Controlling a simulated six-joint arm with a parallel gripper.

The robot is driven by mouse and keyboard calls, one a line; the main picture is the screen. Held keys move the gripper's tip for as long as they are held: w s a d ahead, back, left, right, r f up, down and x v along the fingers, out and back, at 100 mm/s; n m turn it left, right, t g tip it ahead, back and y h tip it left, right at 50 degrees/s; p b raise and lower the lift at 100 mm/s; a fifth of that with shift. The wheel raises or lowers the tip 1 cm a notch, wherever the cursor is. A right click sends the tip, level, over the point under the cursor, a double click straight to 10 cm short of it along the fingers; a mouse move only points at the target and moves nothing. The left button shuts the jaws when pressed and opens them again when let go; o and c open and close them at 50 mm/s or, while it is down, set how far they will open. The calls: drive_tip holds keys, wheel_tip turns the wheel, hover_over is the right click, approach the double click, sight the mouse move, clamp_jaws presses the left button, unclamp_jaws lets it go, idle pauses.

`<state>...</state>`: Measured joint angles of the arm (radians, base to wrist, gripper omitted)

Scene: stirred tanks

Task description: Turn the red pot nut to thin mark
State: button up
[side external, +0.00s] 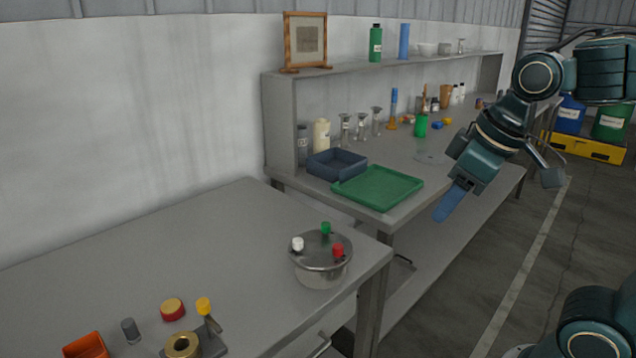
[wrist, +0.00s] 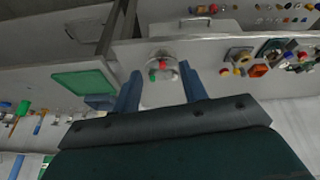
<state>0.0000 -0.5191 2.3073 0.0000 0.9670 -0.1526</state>
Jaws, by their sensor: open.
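A round metal pot (side external: 321,267) with a lid stands near the right corner of the grey bench in the side view. On its lid are a red nut (side external: 338,250), a green nut (side external: 326,228) and a white nut (side external: 298,244). In the wrist view the pot (wrist: 160,90) shows beyond and between my fingers, with the red nut (wrist: 163,65) at its far side. My gripper (wrist: 159,82) is open and empty. In the side view my gripper (side external: 447,206) hangs to the right of the pot, higher and well apart from it. The thin mark cannot be made out.
A green tray (side external: 378,188) and a dark blue bin (side external: 336,164) sit on the far bench. A yellow-topped part (side external: 204,306), a brass ring (side external: 183,345), a red-and-yellow cap (side external: 172,309) and an orange bin (side external: 86,346) are at the near bench's front. The bench left of the pot is clear.

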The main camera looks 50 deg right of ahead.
drive_tip(key=w+n+g, duration=0.2)
drive_tip(key=w+n, duration=0.1)
drive_tip(key=w, duration=0.9)
drive_tip(key=n+g, duration=0.2)
drive_tip(key=n, duration=0.1)
hover_over(338, 246)
wheel_tip(338, 246, down, 5)
drive_tip(key=shift+f, duration=0.15)
drive_tip(key=shift+f, duration=0.1)
wheel_tip(338, 246, down, 14)
drive_tip(key=shift+r, duration=0.2)
clamp_jaws()
